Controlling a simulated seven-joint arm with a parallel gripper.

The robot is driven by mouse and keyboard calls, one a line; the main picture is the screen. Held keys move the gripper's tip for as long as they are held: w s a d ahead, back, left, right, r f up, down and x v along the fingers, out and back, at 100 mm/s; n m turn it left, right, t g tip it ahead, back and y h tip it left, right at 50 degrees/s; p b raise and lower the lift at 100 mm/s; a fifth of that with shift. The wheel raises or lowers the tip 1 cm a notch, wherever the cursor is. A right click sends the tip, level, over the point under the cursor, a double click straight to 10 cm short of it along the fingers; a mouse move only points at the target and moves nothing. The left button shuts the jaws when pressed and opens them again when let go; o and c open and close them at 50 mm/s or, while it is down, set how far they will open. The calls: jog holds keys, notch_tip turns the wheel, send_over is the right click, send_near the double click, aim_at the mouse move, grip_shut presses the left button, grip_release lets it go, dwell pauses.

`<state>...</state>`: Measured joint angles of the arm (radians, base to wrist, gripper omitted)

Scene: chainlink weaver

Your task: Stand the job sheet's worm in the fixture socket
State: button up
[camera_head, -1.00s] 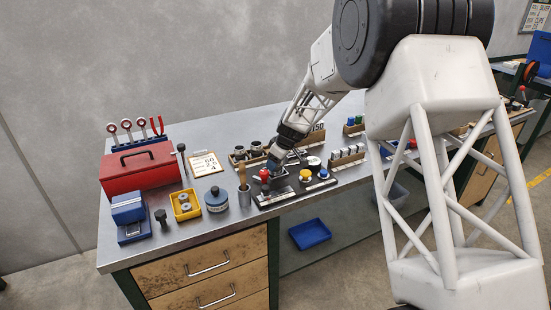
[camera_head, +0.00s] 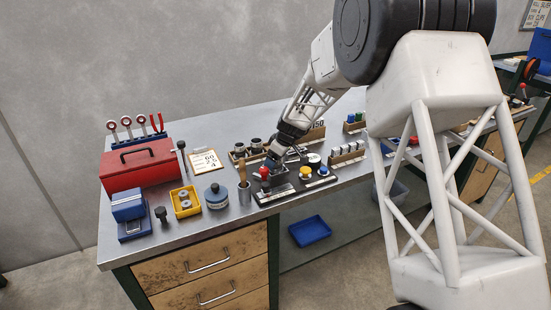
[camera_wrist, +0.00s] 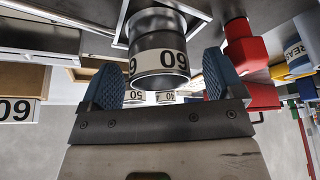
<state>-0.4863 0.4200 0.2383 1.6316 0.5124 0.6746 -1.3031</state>
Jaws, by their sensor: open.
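A dark metal cylinder, the worm (camera_wrist: 160,62), has a white label with large black digits that look like 60. It is between the two blue fingers of my gripper (camera_wrist: 163,66) in the wrist view. The fingers are open, one on each side. Its far end meets a dark square block, but I cannot tell how deep it sits. In the head view my gripper (camera_head: 272,163) is low over the black fixture base (camera_head: 272,197), behind a red knob (camera_head: 264,172), and hides most of the worm. The job sheet (camera_head: 204,160) lies left of it; its top line looks like 60.
Racks with cylinders (camera_head: 347,155) stand right and behind. A blue-grey tin (camera_head: 216,197), yellow bin (camera_head: 185,203) and red toolbox (camera_head: 140,168) are further left.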

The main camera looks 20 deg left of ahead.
jog(key=v, duration=0.7)
jog(key=shift+r, duration=0.3)
jog(key=shift+d, duration=0.1)
dwell(0.4)
jog(key=s+d+r+m+h, duration=0.1)
jog(key=s+d+r+m, duration=0.1)
jog(key=s+d+r, duration=0.55)
jog(key=s+d+r+m+t, duration=0.1)
jog(key=s+d+r+m, duration=0.3)
jog(key=d, duration=0.6)
jog(key=s+d+r+m+h, duration=0.1)
jog(key=s+d+r, duration=0.3)
jog(key=s+d, duration=0.4)
jog(key=s+d+m, duration=0.3)
jog(key=s+d, duration=0.3)
jog(key=s, duration=0.4)
jog(key=s+d+f+m+h, duration=0.1)
jog(key=s+d+m, duration=0.2)
jog(key=s+d, duration=0.4)
jog(key=s+d+f+m+t+h, duration=0.1)
jog(key=s+d+m, duration=0.2)
jog(key=s+d, duration=0.4)
jog(key=shift+s, duration=2.95)
